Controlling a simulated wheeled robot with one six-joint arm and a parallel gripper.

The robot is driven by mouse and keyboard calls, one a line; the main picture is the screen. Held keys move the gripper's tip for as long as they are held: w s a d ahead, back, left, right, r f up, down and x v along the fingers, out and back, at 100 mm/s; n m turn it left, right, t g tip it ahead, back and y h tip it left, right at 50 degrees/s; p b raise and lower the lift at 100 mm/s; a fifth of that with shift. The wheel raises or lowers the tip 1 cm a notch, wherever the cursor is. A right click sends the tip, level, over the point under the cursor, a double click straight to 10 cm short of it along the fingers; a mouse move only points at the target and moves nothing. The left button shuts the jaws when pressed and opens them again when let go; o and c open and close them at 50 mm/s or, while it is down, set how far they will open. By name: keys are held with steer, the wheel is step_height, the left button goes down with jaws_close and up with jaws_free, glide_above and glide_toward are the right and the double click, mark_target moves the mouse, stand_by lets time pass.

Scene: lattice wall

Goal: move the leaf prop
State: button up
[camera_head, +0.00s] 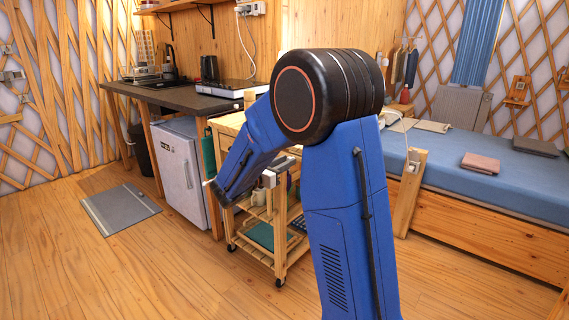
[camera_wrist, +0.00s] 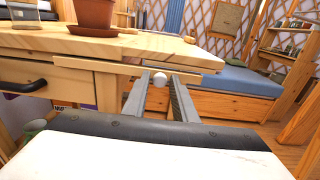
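A pale wooden bar (camera_wrist: 100,66) runs below the edge of the wooden worktop (camera_wrist: 150,46) in the wrist view. It looks like the leaf prop, but I cannot tell for sure. A small white round knob (camera_wrist: 160,79) shows at the bar, between the tips of my gripper (camera_wrist: 158,80). The two grey fingers are apart, with a gap seen on either side of the knob. I cannot tell how deep the knob sits between them. In the head view my blue arm hides much of the wooden cart (camera_head: 262,256), and my gripper is not clear there.
A terracotta pot (camera_wrist: 94,12) on a saucer stands on the worktop, above a drawer with a dark handle (camera_wrist: 22,86). A blue-covered bed (camera_head: 440,165) is to the right.

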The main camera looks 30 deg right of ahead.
jaws_close()
steer(key=w+a, duration=0.5)
steer(key=w, duration=0.9)
steer(key=shift+w+a, duration=0.2)
steer(key=shift+w, duration=0.05)
steer(key=shift+o, duration=2.2)
jaws_free()
steer(key=shift+w, duration=0.1)
steer(key=v, duration=1.7)
steer(key=shift+a, duration=0.2)
